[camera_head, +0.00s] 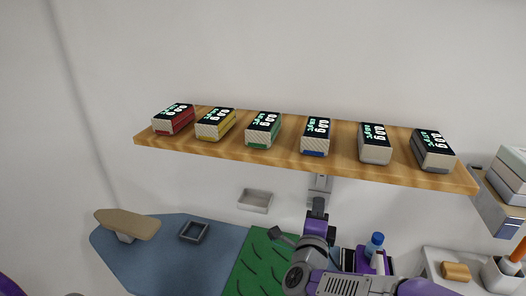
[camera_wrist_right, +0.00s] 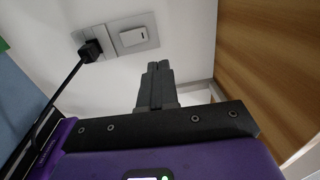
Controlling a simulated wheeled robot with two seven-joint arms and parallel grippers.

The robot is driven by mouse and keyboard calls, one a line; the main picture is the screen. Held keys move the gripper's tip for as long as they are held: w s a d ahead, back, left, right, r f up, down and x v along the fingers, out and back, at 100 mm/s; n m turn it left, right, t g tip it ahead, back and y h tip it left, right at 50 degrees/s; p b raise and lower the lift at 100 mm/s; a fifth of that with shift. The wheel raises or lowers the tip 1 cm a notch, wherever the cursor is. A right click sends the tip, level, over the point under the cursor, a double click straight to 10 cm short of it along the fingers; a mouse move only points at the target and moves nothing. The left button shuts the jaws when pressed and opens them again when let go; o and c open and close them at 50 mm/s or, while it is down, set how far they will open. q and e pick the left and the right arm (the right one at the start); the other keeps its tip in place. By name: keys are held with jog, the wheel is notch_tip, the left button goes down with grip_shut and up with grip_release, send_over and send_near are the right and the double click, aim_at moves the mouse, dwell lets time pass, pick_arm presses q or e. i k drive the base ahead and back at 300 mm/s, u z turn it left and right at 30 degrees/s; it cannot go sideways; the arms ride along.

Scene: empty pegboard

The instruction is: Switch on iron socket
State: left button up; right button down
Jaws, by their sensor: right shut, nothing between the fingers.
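The iron socket is a grey wall plate (camera_wrist_right: 115,38), with a black plug and cord (camera_wrist_right: 91,50) on its left and a white rocker switch (camera_wrist_right: 133,37) on its right. In the head view, the plate (camera_head: 320,183) shows under the shelf, partly hidden by my arm. My right gripper (camera_wrist_right: 158,68) is shut and empty, its fingertips pointing up toward the plate, just below the switch in the wrist picture. Whether they touch it I cannot tell. In the head view, my right gripper (camera_head: 319,204) is in front of the wall. My left gripper is not visible.
A wooden shelf (camera_head: 290,159) with several labelled boxes hangs above my right gripper. Below are a blue surface (camera_head: 150,262), a green mat (camera_head: 258,262), a small tan board (camera_head: 127,222) and a blue-capped bottle (camera_head: 375,245).

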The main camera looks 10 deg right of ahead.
aim_at(321, 179)
jog(key=k, duration=1.05)
